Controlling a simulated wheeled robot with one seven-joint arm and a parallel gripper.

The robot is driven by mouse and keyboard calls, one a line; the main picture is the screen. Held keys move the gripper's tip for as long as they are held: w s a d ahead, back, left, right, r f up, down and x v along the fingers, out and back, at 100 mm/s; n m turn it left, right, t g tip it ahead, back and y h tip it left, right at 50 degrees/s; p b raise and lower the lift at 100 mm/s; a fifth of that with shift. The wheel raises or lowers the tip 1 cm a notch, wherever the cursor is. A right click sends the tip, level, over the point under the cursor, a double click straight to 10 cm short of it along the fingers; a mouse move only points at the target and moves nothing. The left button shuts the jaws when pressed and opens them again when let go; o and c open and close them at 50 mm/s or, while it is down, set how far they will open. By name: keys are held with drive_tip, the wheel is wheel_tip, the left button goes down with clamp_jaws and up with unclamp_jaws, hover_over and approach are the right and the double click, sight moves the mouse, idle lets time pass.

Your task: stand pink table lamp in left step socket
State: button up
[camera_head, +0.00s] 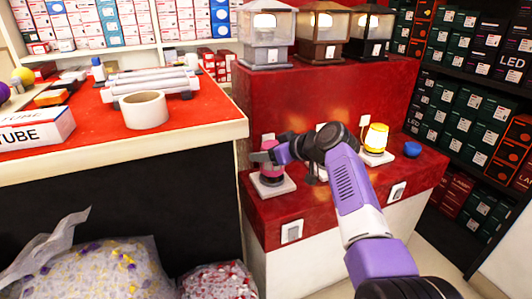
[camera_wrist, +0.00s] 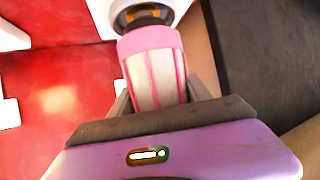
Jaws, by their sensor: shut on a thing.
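The pink table lamp (camera_head: 272,175) is at the left end of the red step, over a white square socket plate (camera_head: 288,187). It looks upright; whether its foot is seated in the socket or just above it cannot be told. My gripper (camera_head: 266,157) is shut on the lamp from above and behind, hiding its top. In the wrist view the pink and cream striped lamp (camera_wrist: 155,70) sits between the two grey fingers (camera_wrist: 160,105), with a white round part beyond it.
A yellow lamp (camera_head: 376,138) stands on the right plate, with a blue round object (camera_head: 412,149) beside it. My arm partly hides the middle of the step. Lanterns (camera_head: 325,35) stand on the higher red ledge behind. A red-topped counter (camera_head: 200,110) rises close on the left.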

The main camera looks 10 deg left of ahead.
drive_tip(key=shift+f+b, duration=0.65)
drive_tip(key=shift+f, duration=0.1)
idle(0.3)
drive_tip(key=o, duration=1.7)
drive_tip(key=shift+c, duration=0.2)
